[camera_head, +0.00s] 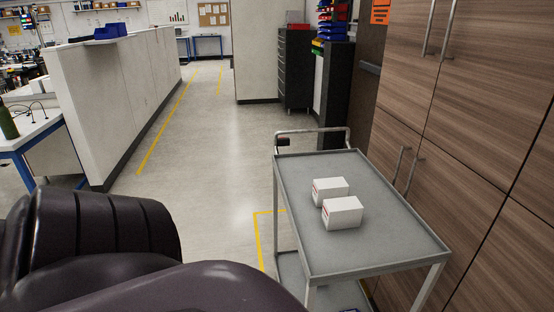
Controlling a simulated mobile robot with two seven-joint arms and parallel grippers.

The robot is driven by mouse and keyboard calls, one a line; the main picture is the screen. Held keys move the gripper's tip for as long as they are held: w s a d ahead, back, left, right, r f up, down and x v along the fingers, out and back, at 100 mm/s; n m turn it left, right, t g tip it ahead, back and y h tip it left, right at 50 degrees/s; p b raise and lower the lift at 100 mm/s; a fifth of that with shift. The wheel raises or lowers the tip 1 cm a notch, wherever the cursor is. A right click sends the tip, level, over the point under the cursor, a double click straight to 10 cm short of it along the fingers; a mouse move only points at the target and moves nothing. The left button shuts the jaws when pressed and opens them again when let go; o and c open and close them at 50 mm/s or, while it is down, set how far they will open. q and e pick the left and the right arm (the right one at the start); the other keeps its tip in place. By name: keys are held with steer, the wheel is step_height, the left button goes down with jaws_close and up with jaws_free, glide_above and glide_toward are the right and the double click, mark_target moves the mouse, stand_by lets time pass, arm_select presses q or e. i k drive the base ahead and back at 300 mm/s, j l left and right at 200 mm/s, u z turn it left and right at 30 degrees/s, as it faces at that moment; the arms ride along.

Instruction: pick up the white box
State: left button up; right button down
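Two white boxes lie close together on the grey top of a cart (385,240) at the right. The nearer white box (343,213) and the farther white box (330,190) both have a small red mark on the left side. I cannot tell whether the two boxes touch. Dark rounded parts of my own arm fill the lower left of the head view, left of the cart and apart from the boxes. Neither gripper shows in this view. Nothing holds the boxes.
Wooden cabinets (470,130) with metal handles stand close along the cart's right side. The cart has a raised rim and a push handle (312,132) at its far end. A white partition (110,90) stands at the left. The floor (215,150) between is clear, with yellow lines.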

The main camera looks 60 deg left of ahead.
mark_target(323, 189)
steer(key=u, duration=1.55)
steer(key=k, duration=0.45)
steer(key=k+z, duration=0.1)
steer(key=z, duration=0.35)
steer(key=k+z, duration=0.1)
steer(key=z, duration=0.35)
steer(key=i+j+z, duration=0.1)
steer(key=z, duration=0.95)
steer(key=j, duration=2.75)
